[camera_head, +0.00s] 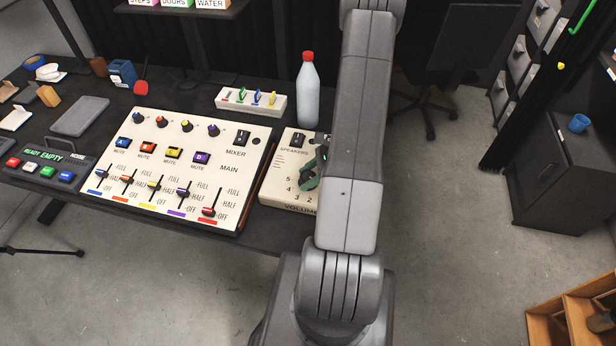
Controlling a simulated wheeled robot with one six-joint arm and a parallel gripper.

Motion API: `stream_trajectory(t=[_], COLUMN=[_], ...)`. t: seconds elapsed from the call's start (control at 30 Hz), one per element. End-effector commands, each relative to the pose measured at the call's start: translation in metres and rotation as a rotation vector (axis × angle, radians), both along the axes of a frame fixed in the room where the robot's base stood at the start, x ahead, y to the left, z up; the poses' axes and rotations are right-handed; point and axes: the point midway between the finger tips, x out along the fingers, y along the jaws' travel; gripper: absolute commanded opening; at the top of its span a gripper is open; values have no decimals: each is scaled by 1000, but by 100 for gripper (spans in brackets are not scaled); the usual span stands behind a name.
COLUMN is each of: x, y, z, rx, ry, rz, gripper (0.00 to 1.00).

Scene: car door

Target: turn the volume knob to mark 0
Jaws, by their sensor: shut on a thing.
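The cream speaker box (273,184) stands on the table right of the mixer, labelled SPEAKERS at the top and VOLUME at its front edge. Marks 5, 4, 3 and 2 show on its face; the rest of the scale is behind my arm. My gripper (313,172) is low over the box, partly hidden by my arm, with a dark and green part showing. It is shut on the volume knob, which is mostly hidden, so I cannot read which mark it points to.
The mixer panel (225,135) with sliders and knobs stands close on the left. A clear bottle with a red cap (307,95) stands just behind the speaker box, and a white rack (250,101) behind the mixer.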

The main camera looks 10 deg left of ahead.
Motion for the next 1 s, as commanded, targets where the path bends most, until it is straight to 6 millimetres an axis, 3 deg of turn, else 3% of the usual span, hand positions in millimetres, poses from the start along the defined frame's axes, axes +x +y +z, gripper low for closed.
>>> stream_trajectory(t=[0.5, 1.0], x=[1, 0], y=[0, 0], z=[-1, 0], rx=[1, 1], ry=[-1, -1], rz=[372, 496], gripper=[23, 23])
